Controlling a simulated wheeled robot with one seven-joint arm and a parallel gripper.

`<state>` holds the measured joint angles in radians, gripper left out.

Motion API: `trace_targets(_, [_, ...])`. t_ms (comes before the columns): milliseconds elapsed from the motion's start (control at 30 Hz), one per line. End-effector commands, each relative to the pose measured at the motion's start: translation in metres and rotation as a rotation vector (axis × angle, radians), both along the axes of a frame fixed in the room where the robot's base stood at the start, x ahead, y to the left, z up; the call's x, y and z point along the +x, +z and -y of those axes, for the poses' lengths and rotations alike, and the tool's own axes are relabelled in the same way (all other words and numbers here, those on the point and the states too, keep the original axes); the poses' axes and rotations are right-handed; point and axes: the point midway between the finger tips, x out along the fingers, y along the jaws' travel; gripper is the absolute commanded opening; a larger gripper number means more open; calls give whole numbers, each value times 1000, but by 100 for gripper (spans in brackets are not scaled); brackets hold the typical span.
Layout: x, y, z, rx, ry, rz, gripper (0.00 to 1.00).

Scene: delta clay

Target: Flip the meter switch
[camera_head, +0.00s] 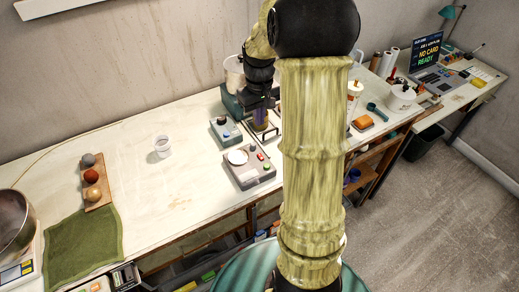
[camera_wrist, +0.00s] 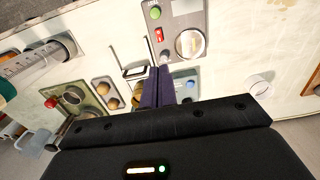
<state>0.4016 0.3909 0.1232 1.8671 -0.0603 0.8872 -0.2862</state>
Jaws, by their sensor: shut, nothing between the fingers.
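A grey meter box (camera_head: 247,178) with a round white dial sits on the bench, left of my arm. It also shows at the top of the wrist view (camera_wrist: 178,16). A red switch (camera_wrist: 160,35) and a green button (camera_wrist: 154,13) are on its face, beside the dial (camera_wrist: 190,44). The switch's position is too small to tell. My gripper (camera_wrist: 160,70) points down with its dark purple fingers together and empty. Its tips appear just short of the red switch in the wrist view; their height above the bench is unclear. In the head view my gripper (camera_head: 261,124) is behind the meter.
A small blue-grey box (camera_head: 225,131) stands beside the meter, and a black wire stand (camera_wrist: 131,60) is close to my fingers. A green box with knobs (camera_wrist: 75,97) is nearby. A white cup (camera_head: 162,147) stands left, with clear bench around it.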

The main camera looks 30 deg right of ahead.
Motion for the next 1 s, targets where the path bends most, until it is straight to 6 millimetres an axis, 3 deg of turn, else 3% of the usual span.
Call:
trace_targets(267, [-1, -15, 0, 1, -3, -3, 0])
trace_targets(1000, [-1, -132, 0, 1, -2, -3, 0])
